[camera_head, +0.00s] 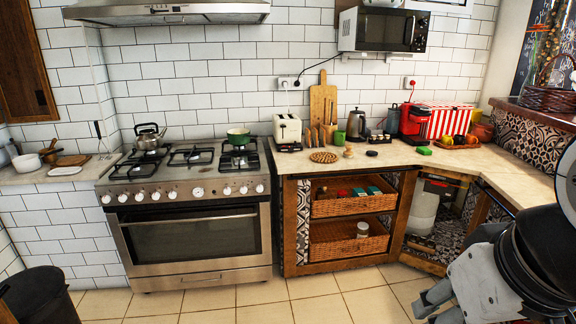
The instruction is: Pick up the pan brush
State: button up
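A small round wooden-topped object (348,152), which looks like the pan brush, stands on the beige counter (385,158) just right of a round woven trivet. It is small in view, so its bristles cannot be made out. My gripper (427,308) is at the lower right, low in front of the cabinets and well away from the brush. Its fingers point left and are partly cut off by the bottom edge, so I cannot tell how far apart they are. I see nothing held in it.
The woven trivet (323,157) and a green sponge (424,151) flank the brush. Behind are a toaster (287,129), a cutting board (323,103), a kettle (357,124) and a red appliance (413,121). A stove (190,231) stands left. The tiled floor (335,297) ahead is clear.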

aim_at(348, 154)
jog(key=i+z, duration=0.2)
jog(key=i, duration=0.75)
jog(key=i+j+z, duration=0.15)
jog(key=i, duration=0.8)
jog(key=i+l, duration=0.2)
jog(key=i, duration=0.35)
jog(key=i+l, duration=0.2)
jog(key=i, duration=0.3)
jog(key=i+l, duration=0.2)
jog(key=i, duration=0.35)
jog(key=i+l, duration=0.2)
jog(key=i+u, duration=0.05)
jog(key=i, duration=0.05)
